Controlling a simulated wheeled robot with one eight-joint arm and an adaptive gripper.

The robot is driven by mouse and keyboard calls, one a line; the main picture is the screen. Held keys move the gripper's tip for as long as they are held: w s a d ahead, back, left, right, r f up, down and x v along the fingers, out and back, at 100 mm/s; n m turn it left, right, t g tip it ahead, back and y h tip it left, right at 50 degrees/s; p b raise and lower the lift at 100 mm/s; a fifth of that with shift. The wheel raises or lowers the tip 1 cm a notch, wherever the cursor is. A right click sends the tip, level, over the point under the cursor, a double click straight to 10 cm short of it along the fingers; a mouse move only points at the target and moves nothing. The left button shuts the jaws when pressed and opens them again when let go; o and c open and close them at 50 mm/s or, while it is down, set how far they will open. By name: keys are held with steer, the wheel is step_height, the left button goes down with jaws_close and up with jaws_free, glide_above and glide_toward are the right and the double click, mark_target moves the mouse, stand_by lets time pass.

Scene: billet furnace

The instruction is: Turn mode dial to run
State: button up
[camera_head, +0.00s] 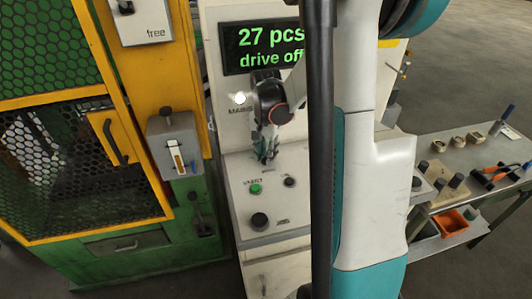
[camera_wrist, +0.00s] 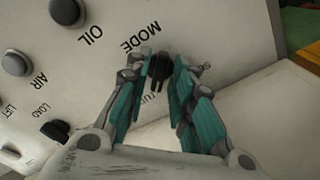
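The mode dial (camera_wrist: 159,67) is a black knob below the printed word MODE on the pale panel (camera_wrist: 215,30) in the wrist view. My gripper (camera_wrist: 161,70) has its grey and teal fingers on both sides of the dial. The fingers are apart, with narrow gaps seeming to show beside the knob's handle. Small lettering below the dial is partly hidden by the left finger, so I cannot read the dial's setting. In the head view my gripper (camera_head: 265,158) is at the console (camera_head: 232,170), and the dial cannot be made out there.
A display (camera_head: 265,48) reads "27 pcs" and "drive off", its right end hidden by my arm. Below are a green button (camera_head: 256,188) and a dark knob (camera_head: 260,221). A yellow-green mesh cage (camera_head: 70,160) stands left. A workbench (camera_head: 470,160) with tools stands right.

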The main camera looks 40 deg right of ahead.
stand_by(0.3)
step_height(320, 180, up, 12)
stand_by(0.5)
stand_by(0.4)
